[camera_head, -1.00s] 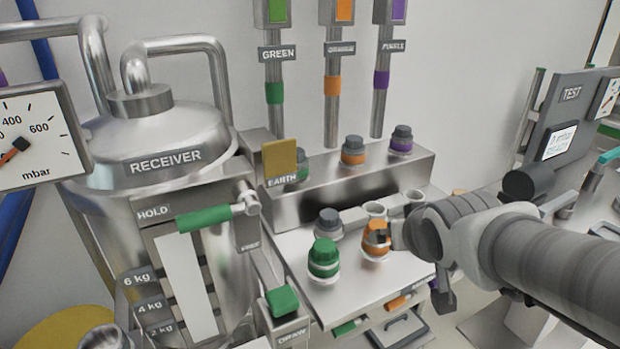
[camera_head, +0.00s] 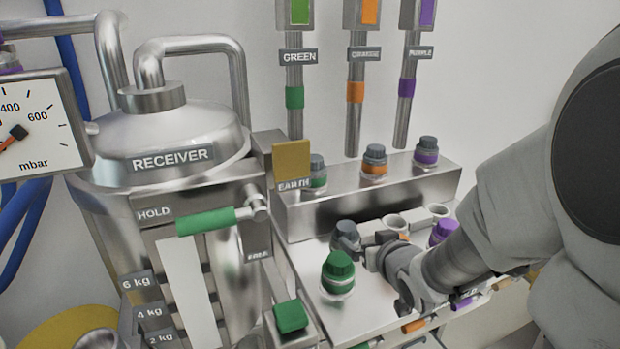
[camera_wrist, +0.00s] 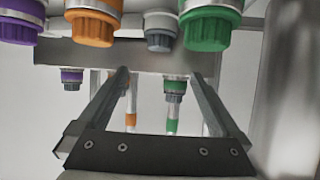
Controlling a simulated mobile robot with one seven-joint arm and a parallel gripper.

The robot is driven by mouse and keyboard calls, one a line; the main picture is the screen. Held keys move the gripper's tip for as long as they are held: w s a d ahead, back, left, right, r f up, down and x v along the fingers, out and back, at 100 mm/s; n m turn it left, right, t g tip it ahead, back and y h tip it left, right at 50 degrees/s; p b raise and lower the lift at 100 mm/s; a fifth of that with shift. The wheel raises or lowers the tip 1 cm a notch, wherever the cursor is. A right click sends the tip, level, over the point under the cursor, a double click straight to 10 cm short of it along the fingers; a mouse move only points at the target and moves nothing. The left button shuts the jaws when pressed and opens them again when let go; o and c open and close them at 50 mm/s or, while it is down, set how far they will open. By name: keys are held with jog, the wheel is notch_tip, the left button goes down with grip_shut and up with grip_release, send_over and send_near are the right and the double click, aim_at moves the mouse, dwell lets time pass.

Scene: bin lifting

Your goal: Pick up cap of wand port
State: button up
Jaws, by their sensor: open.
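A grey cap (camera_head: 347,236) stands on the white work surface behind the green cap (camera_head: 338,275). It also shows in the wrist view (camera_wrist: 159,42), between the orange cap (camera_wrist: 93,28) and the green cap. No readable label names the wand port. My gripper (camera_head: 366,248) is close to the right side of the grey cap in the head view and partly covers the orange cap. In the wrist view my gripper (camera_wrist: 155,75) has its two fingers apart with nothing between them, and the grey cap sits just beyond the tips. I cannot tell whether they touch.
The purple cap (camera_head: 442,232) stands to the right, partly behind my arm. A steel ledge (camera_head: 330,215) with several capped ports rises behind. The receiver vessel (camera_head: 165,140) and the green lever (camera_head: 205,221) stand at the left. Open white sockets (camera_head: 396,222) lie behind my gripper.

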aim_at(348, 230)
jog(key=p+x, duration=0.3)
jog(key=x, duration=0.4)
jog(key=p+x, duration=0.2)
jog(key=x, duration=0.6)
jog(key=shift+w+f+p, duration=0.1)
jog(key=shift+f+p, duration=0.2)
jog(key=shift+p, duration=0.1)
grip_shut()
dwell(0.4)
